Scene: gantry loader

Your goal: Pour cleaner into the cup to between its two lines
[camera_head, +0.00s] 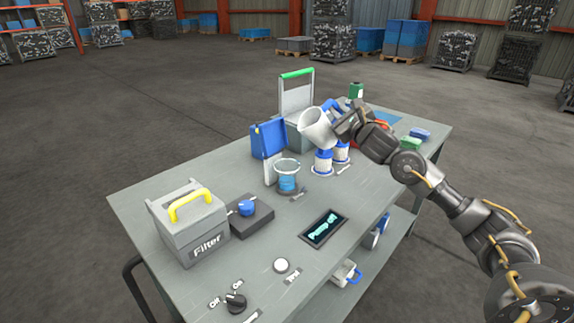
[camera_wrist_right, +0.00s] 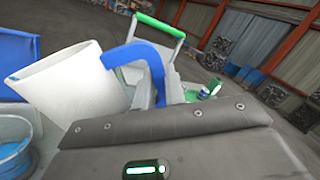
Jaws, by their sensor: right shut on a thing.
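A clear cup (camera_head: 287,178) with a pale blue rim stands on the grey table and holds blue liquid; its two lines are too small to make out. My right gripper (camera_head: 343,122) is shut on the blue handle (camera_wrist_right: 148,68) of a white jug (camera_head: 316,130). The jug is held up, tilted to the left, above and to the right of the cup. I see no stream between them, and the jug's contents are hidden. The cup also shows at the lower left of the right wrist view (camera_wrist_right: 14,148). My left gripper is not in view.
Blue-and-white containers (camera_head: 323,163) stand below the jug. Behind the cup are a blue panel (camera_head: 268,139) and a grey box with a green handle (camera_head: 297,73).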

